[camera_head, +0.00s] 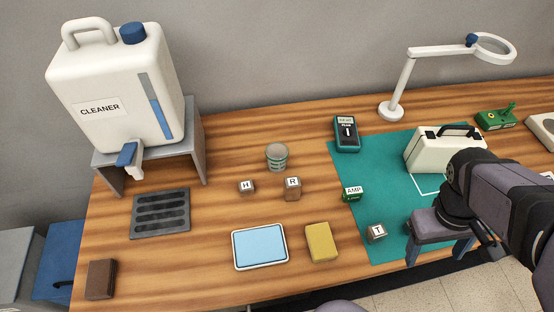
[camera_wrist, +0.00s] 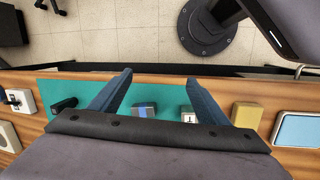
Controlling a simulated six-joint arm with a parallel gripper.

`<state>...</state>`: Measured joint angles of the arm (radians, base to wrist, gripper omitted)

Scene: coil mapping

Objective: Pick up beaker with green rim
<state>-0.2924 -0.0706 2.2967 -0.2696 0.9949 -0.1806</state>
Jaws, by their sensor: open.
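The beaker with the green rim (camera_head: 277,156) stands upright near the middle of the wooden table, left of the green mat, in the head view. My gripper (camera_head: 440,251) is over the front right part of the mat, well to the right of the beaker. Its two blue-grey fingers are apart with nothing between them. The gripper also shows in the wrist view (camera_wrist: 160,90), with fingers spread over the table's front edge. The beaker does not show in the wrist view.
Blocks H (camera_head: 247,187) and R (camera_head: 292,188) stand just in front of the beaker. A yellow sponge-like block (camera_head: 321,242) and a blue tray (camera_head: 260,247) lie nearer. A large cleaner jug (camera_head: 115,90) stands at left. A meter (camera_head: 347,134) and a white case (camera_head: 428,152) are right.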

